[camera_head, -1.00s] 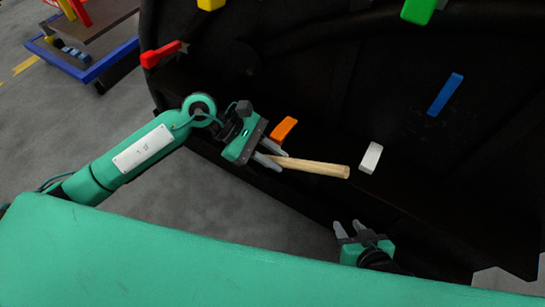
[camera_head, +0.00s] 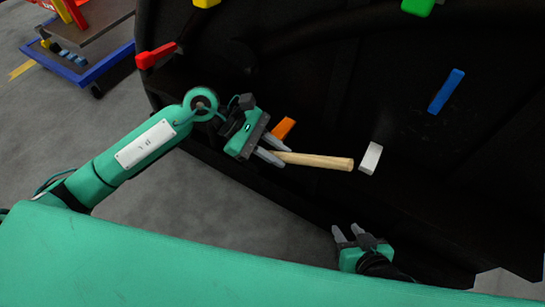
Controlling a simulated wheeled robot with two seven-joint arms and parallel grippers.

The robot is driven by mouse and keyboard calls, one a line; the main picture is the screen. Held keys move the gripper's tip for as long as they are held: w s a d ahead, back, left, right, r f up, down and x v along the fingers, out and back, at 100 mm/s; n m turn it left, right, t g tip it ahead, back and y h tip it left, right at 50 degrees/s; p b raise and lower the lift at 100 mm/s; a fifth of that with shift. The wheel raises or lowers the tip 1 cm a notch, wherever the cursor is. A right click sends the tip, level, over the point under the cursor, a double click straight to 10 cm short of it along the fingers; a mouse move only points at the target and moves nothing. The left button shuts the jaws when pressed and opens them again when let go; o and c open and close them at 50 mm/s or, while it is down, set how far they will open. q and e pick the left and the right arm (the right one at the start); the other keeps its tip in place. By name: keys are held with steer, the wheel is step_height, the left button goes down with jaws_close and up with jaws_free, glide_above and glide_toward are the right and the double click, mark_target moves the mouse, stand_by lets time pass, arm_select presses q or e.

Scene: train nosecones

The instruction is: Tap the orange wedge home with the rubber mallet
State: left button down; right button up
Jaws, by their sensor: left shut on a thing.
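The orange wedge (camera_head: 285,127) sits on the black nosecone surface, just right of my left gripper's body, which hides part of it. My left gripper (camera_head: 273,156) is shut on the mallet, whose pale wooden handle (camera_head: 318,161) sticks out to the right below the orange wedge. The mallet's head cannot be made out. I cannot tell whether the mallet touches the wedge. My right gripper (camera_head: 347,231) is open and empty at the lower middle, its fingers pointing up.
A white block (camera_head: 371,158) lies just beyond the handle's free end. Blue (camera_head: 446,91), green (camera_head: 418,6), yellow (camera_head: 206,3) and red (camera_head: 156,55) pieces are on the black shell (camera_head: 330,90). A blue-edged cart (camera_head: 95,68) stands at the upper left.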

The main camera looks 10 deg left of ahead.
arm_select(q)
steer(key=shift+w+d, duration=0.25)
steer(key=shift+w, duration=0.4)
steer(key=shift+s+a+f+b, duration=0.1)
steer(key=shift+s+a+b, duration=0.1)
steer(key=shift+s+b, duration=0.25)
steer(key=shift+s+a, duration=0.1)
steer(key=shift+s, duration=0.2)
steer(key=shift+b, duration=0.3)
